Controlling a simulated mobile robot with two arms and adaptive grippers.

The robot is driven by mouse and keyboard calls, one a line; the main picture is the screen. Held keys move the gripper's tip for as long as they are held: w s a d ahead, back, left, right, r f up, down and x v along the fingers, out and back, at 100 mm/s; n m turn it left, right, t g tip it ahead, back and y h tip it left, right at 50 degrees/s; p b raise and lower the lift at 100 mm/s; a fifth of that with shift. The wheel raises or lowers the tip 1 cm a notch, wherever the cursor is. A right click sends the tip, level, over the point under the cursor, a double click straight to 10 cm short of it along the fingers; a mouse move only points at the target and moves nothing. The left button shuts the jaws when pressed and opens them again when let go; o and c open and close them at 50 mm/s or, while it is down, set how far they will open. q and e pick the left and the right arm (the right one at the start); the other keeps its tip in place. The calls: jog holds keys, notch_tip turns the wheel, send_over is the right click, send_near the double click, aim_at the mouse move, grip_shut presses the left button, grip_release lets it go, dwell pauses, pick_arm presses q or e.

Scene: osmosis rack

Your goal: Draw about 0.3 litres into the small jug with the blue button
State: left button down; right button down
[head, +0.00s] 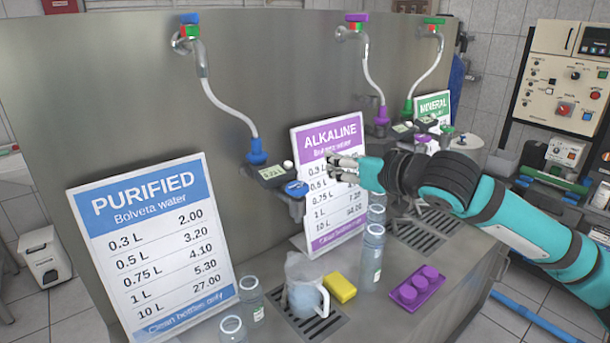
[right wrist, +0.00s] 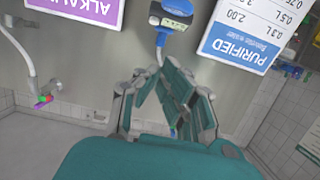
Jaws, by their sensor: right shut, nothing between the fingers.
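A small clear jug (head: 303,286) with a handle stands upright on the drain grate (head: 318,325) below the purified dispenser. It looks bluish inside; I cannot tell its water level. The blue button (head: 297,189) is on the front of that dispenser, beside a small display (head: 272,172) too small to read surely. My right gripper (head: 334,163) is shut and empty, just right of the button and slightly above it in the picture, in front of the alkaline sign. My left gripper is out of view.
Clear bottles stand left of the jug (head: 251,300) and right of it (head: 370,258). A yellow block (head: 340,288) and a purple tray (head: 416,289) lie on the counter. A blue price sign (head: 155,245) and a purple one (head: 330,215) stand upright.

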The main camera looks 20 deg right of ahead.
jog(key=p, duration=0.4)
send_over(305, 188)
notch_tip(305, 188, down, 2)
notch_tip(305, 188, down, 4)
jog(key=shift+w+r+p, duration=0.1)
jog(key=shift+r+p, duration=0.15)
jog(key=shift+p, duration=0.05)
jog(key=shift+f, duration=0.5)
jog(key=shift+f, duration=1)
dwell(0.9)
